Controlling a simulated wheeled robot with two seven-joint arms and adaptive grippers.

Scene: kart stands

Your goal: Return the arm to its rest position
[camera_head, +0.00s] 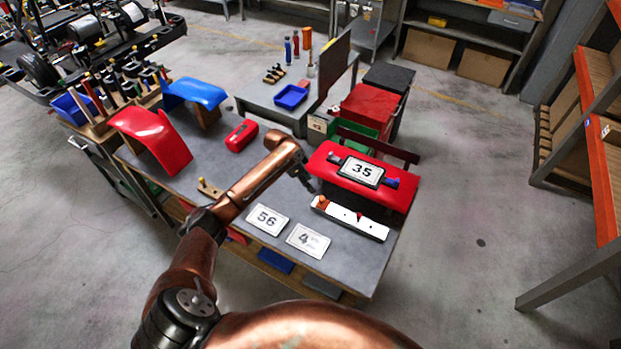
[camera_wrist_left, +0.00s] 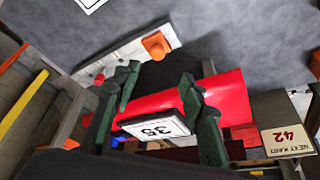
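My left arm reaches in over the workbench (camera_head: 240,178). Its gripper (camera_head: 303,178) is beside the left end of a red panel (camera_head: 397,201), above the bench. In the left wrist view the two fingers (camera_wrist_left: 160,76) stand apart, with nothing held between them. A white plate marked 35 (camera_head: 361,172) sits on the red panel, and shows upside down beyond the fingers in the wrist view (camera_wrist_left: 157,128). My right gripper is not in view.
A white strip (camera_head: 350,217) with small orange and red pieces lies before the panel. Plates marked 56 (camera_head: 267,218) and 4 (camera_head: 308,240) lie on the bench. Red (camera_head: 160,137) and blue (camera_head: 193,90) curved panels and a red container (camera_head: 241,135) are further left.

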